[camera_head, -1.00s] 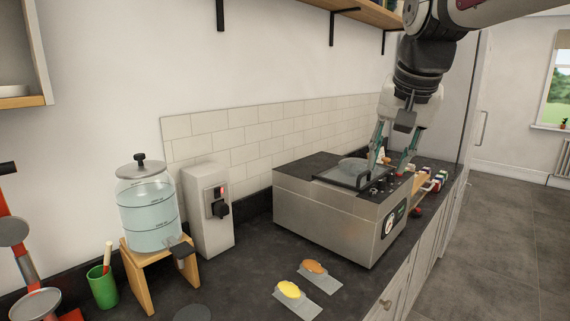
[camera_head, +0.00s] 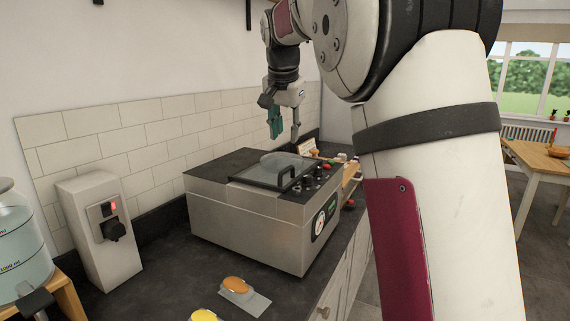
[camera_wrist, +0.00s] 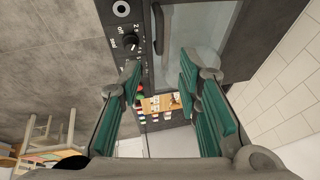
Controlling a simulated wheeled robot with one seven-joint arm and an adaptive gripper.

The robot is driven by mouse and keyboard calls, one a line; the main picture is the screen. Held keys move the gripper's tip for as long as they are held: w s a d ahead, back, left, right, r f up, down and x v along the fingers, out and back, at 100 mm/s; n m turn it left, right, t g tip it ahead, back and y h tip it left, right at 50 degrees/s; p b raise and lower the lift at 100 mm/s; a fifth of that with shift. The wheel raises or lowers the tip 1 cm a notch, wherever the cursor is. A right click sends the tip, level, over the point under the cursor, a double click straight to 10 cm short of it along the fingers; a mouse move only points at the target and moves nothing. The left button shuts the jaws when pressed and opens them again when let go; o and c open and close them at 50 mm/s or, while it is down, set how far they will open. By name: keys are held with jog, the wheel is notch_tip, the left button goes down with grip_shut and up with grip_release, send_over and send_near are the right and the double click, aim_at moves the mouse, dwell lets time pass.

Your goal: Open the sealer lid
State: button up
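The sealer (camera_head: 245,215) is a grey metal box with a dark top on the counter. Its glass lid (camera_head: 268,168) lies shut, with a dark bar handle (camera_head: 290,177) at its right front edge. The lid (camera_wrist: 196,30) and handle (camera_wrist: 158,28) also show at the top of the wrist view, beyond the fingers. My gripper (camera_head: 285,128) is above and behind the sealer in the head view, apart from the handle. In the wrist view my gripper (camera_wrist: 160,95) has its green-padded fingers spread with nothing between them.
Knobs (camera_head: 320,168) sit beside the handle. A power box (camera_head: 98,228) stands left of the sealer, near a tiled wall (camera_head: 150,135). Small coloured items (camera_head: 350,170) stand behind the sealer.

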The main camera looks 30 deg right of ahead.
aim_at(287, 168)
jog(key=p+x, duration=0.1)
jog(key=x, duration=1)
jog(key=shift+w+d+f, duration=0.1)
jog(key=shift+f, duration=0.25)
grip_shut()
